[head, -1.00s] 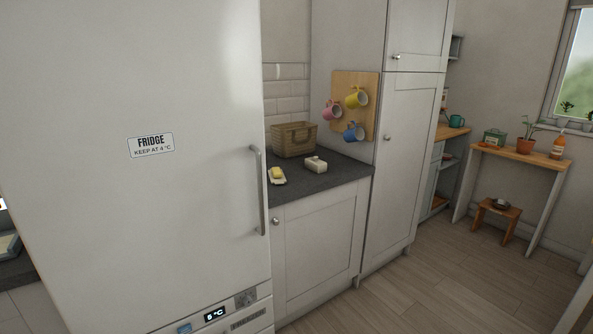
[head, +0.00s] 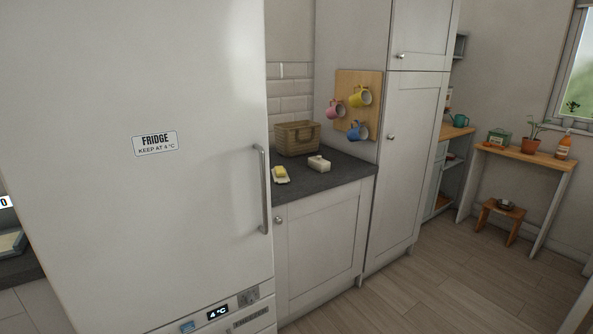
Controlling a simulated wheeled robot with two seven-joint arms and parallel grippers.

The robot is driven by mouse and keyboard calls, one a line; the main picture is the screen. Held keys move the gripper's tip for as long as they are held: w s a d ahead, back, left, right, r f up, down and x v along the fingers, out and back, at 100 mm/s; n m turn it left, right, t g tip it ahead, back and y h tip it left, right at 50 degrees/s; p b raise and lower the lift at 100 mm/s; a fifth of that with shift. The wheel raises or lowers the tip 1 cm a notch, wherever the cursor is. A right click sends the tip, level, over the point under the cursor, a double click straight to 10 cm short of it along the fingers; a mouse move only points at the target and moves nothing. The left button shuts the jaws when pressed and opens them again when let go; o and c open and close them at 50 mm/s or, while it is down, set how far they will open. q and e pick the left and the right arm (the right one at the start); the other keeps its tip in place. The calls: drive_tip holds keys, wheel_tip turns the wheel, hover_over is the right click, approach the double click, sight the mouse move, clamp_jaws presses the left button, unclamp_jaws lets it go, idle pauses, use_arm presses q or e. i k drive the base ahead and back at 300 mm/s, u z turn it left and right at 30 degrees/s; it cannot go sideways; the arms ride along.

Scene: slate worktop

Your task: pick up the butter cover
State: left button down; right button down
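The butter cover (head: 319,164), a small pale block-shaped lid, sits on the slate worktop (head: 325,182) near the right part of the counter. To its left, a yellow block of butter (head: 280,170) lies on a small pale dish (head: 282,180) close to the fridge's edge. The cover is apart from the dish. Neither of my grippers shows in the head view.
The large white fridge (head: 140,220) with a vertical handle (head: 262,190) fills the left and stands beside the worktop. A wicker basket (head: 297,138) stands behind the butter. Mugs hang on a wooden board (head: 343,88). A tall cupboard (head: 408,130) bounds the right.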

sight(320, 164)
drive_tip(key=z, duration=0.55)
drive_tip(key=k, duration=1.35)
drive_tip(key=z, duration=0.75)
drive_tip(key=i, duration=2.85)
drive_tip(key=u, duration=1.1)
drive_tip(key=i, duration=0.85)
drive_tip(key=u, duration=1.45)
drive_tip(key=i, duration=0.5)
drive_tip(key=u, duration=0.4)
